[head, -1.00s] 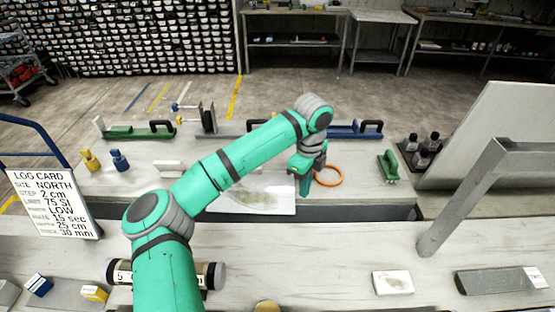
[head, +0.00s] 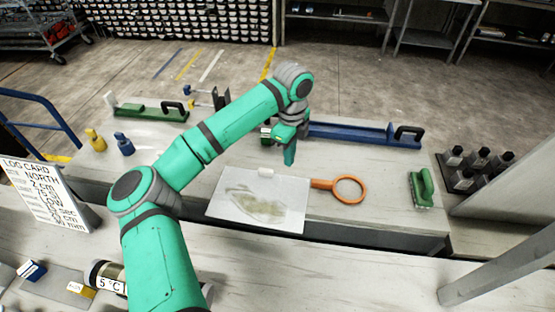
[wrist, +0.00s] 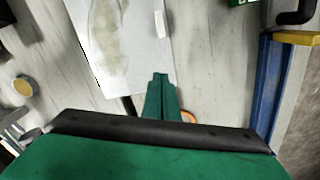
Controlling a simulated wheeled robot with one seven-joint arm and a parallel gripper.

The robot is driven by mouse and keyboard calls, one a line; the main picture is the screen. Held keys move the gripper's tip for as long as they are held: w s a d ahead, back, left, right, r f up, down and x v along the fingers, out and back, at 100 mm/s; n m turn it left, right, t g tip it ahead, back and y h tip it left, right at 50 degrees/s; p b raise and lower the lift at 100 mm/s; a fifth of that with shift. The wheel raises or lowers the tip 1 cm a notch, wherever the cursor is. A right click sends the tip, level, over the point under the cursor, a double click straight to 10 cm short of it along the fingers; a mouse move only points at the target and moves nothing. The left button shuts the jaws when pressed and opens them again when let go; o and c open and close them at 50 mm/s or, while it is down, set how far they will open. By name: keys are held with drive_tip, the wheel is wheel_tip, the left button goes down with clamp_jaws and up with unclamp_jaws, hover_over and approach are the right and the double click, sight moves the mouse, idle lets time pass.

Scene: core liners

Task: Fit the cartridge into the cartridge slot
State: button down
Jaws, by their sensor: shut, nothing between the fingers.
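My green gripper (head: 290,155) is shut and empty, pointing down above the worktop behind a pale sheet. Its shut fingers also show in the wrist view (wrist: 161,85). I cannot tell for sure which thing is the cartridge or where its slot is. A small white block (head: 265,172) lies at the back edge of the sheet; in the wrist view it is ahead of the fingertips (wrist: 160,24), apart from them. A long blue tray with a black handle (head: 350,132) lies behind and right of my gripper. A green tray (head: 150,111) lies at the back left.
The sheet (head: 218,205) bears a brownish print. An orange magnifier (head: 348,203) lies beside it. A green brush (head: 422,190) and a black bottle rack (head: 462,180) stand right. Yellow (head: 95,141) and blue (head: 124,144) pieces stand left. A labelled tube (head: 105,278) lies in front.

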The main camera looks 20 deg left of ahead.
sight(269, 170)
drive_tip(key=f, duration=0.9)
drive_tip(key=shift+s, duration=0.35)
drive_tip(key=a, duration=0.3)
drive_tip(key=shift+w+a+f, duration=0.1)
drive_tip(key=shift+w+f, duration=0.05)
drive_tip(key=shift+w, duration=0.1)
drive_tip(key=shift+a, duration=0.5)
drive_tip(key=shift+w+a, duration=0.15)
drive_tip(key=shift+a, duration=0.6)
drive_tip(key=shift+w+a, duration=0.1)
drive_tip(key=shift+a, duration=0.6)
drive_tip(key=shift+d, duration=0.15)
